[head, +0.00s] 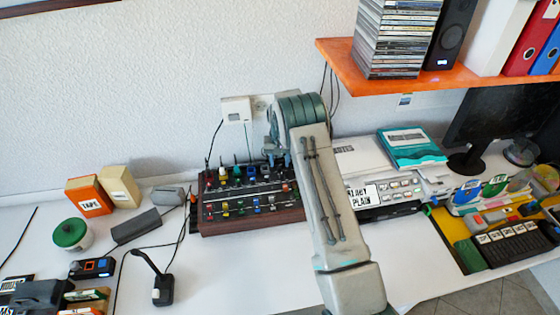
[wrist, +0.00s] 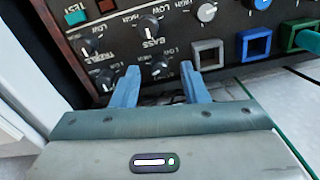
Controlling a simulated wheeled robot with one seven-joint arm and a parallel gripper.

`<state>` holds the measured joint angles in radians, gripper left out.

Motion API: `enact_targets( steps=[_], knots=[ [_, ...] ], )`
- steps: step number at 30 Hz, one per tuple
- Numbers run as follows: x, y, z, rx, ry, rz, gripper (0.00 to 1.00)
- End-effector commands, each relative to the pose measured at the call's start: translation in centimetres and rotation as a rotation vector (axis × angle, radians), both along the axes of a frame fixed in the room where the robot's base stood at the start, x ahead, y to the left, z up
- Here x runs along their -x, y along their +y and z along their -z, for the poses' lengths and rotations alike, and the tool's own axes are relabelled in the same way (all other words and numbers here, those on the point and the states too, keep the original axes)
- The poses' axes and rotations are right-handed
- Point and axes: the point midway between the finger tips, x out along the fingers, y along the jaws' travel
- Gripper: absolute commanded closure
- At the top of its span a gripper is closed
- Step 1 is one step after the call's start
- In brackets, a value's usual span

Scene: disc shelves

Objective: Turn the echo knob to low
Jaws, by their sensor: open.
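The mixer panel (head: 250,215) is a dark box with a wooden edge and rows of coloured knobs, on the desk left of my arm. In the wrist view, the black panel (wrist: 125,22) fills the upper part. My gripper (wrist: 160,76) is open and empty, its two blue fingers pointing at the panel. A small black knob (wrist: 160,69) lies between the fingertips; I cannot see contact. Another black knob (wrist: 149,22) is above it, with the word BASS between them. I cannot read an echo label, so I cannot tell which knob is echo.
Beside the gripper are black knobs near a TREBLE label (wrist: 106,58), a white knob (wrist: 206,12), and grey (wrist: 208,52), blue (wrist: 256,43) and green (wrist: 305,36) square frames. An orange shelf (head: 440,82) overhangs the right. Clear desk (head: 245,270) lies in front of the panel.

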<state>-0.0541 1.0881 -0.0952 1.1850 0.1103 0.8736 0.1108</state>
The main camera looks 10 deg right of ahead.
Motion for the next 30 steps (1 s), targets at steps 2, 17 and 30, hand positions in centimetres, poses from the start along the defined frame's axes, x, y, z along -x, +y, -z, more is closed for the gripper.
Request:
enact_targets(
  steps=[2,17,30],
  knots=[
    [0.0,0.0,0.7,0.000,0.002,0.000,0.60],
    [0.0,-0.1,1.4,0.000,-0.001,0.001,0.85],
    [0.0,-0.1,1.6,0.000,0.000,-0.038,1.00]
  ],
)
